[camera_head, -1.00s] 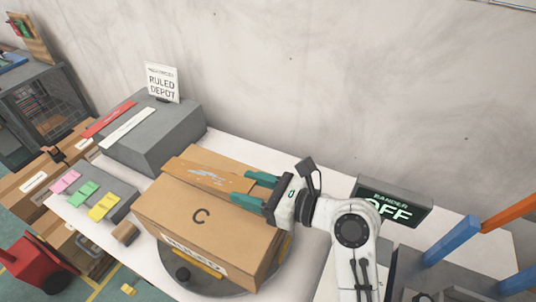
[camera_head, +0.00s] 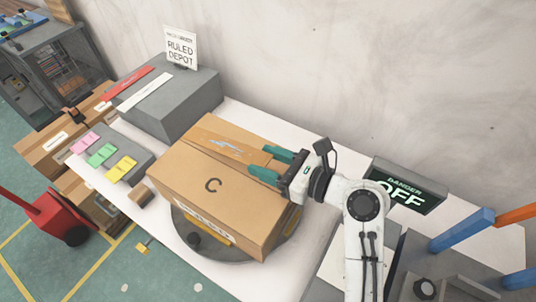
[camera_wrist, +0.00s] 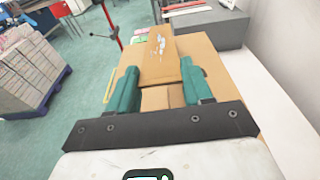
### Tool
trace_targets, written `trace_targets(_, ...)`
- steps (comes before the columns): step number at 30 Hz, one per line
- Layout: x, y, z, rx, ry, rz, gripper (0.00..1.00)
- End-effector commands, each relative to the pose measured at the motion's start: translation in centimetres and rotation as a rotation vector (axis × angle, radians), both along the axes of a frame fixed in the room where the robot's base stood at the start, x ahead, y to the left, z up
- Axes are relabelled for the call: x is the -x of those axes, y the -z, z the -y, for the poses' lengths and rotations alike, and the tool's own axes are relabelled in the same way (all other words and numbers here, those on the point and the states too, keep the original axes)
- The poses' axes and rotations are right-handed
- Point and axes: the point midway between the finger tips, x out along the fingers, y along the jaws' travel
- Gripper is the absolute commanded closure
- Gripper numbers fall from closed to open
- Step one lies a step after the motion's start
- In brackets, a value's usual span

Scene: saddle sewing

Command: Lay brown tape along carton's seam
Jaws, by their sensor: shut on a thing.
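The carton (camera_head: 212,205), marked C, lies on a dark round turntable (camera_head: 247,250). A darker brown strip with pale smears, apparently the brown tape (camera_head: 215,135), lies lengthwise along the carton's top; it also shows in the wrist view (camera_wrist: 160,55). My gripper (camera_head: 271,165) is at the strip's right end, low over the carton top. Its green fingers, seen in the wrist view (camera_wrist: 160,92), stand either side of a brown piece, shut on what appears to be the tape's near end. The seam under the strip is hidden.
A grey box (camera_head: 175,105) with a RULED DEPOT sign (camera_head: 181,48) stands behind left. Pink, green and yellow tags lie on a grey block (camera_head: 130,150). A small brown block (camera_head: 140,195) sits beside the carton.

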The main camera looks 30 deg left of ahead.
Motion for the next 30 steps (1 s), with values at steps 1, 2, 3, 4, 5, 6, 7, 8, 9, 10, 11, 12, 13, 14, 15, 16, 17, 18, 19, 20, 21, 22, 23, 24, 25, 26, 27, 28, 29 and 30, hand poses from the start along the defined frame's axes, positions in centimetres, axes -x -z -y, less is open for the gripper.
trace_targets(1,0.0,0.7,0.0,0.001,0.0,-0.002,0.78)
trace_targets(2,0.0,0.9,0.0,0.001,0.0,-0.002,0.78)
trace_targets(3,0.0,1.3,0.0,0.001,0.0,-0.001,0.78)
trace_targets(4,0.0,1.6,0.0,0.001,0.0,-0.001,0.78)
trace_targets(5,0.0,1.9,0.0,0.001,0.0,-0.002,0.78)
trace_targets(6,0.0,2.2,0.0,0.001,0.0,-0.002,0.78)
trace_targets(7,0.0,2.5,0.0,0.001,0.0,-0.002,0.78)
trace_targets(8,0.0,2.8,0.0,0.001,0.0,-0.002,0.78)
trace_targets(9,0.0,3.1,0.0,0.001,0.0,-0.002,0.78)
trace_targets(10,0.0,3.4,0.0,0.001,0.0,-0.002,0.78)
trace_targets(11,0.0,3.7,0.0,0.001,0.0,-0.002,0.78)
trace_targets(12,0.0,4.0,0.0,0.0,0.0,-0.002,0.78)
trace_targets(13,0.0,4.2,0.0,0.0,0.0,-0.002,0.78)
trace_targets(14,0.0,4.4,0.0,0.0,0.0,-0.001,0.78)
trace_targets(15,0.0,4.7,0.0,0.0,0.0,-0.001,0.78)
trace_targets(16,0.0,4.8,0.0,0.001,0.0,-0.001,0.78)
trace_targets(17,0.0,5.0,0.0,0.001,0.0,-0.002,0.78)
trace_targets(18,0.0,5.2,0.0,0.001,0.001,-0.002,0.78)
trace_targets(19,0.0,5.3,0.0,0.001,0.001,-0.002,0.78)
trace_targets(20,0.0,5.4,0.0,0.001,0.001,-0.001,0.78)
trace_targets(21,0.0,5.5,0.0,0.001,0.001,-0.001,0.78)
trace_targets(22,0.0,5.5,0.0,0.001,0.001,-0.001,0.78)
trace_targets(23,0.0,5.6,0.0,0.001,0.001,0.0,0.78)
trace_targets(24,0.0,5.6,0.0,0.001,0.001,0.0,0.78)
trace_targets(25,0.0,5.6,0.0,0.0,0.001,0.0,0.78)
trace_targets(26,0.0,5.6,0.0,0.0,0.001,0.0,0.78)
trace_targets(27,0.0,5.6,0.0,0.0,0.0,0.0,0.78)
trace_targets(28,0.0,5.6,0.0,0.0,0.0,0.0,0.78)
trace_targets(29,0.0,5.6,0.0,0.0,0.0,0.0,0.78)
trace_targets(30,0.0,5.6,0.0,0.0,0.0,0.0,0.78)
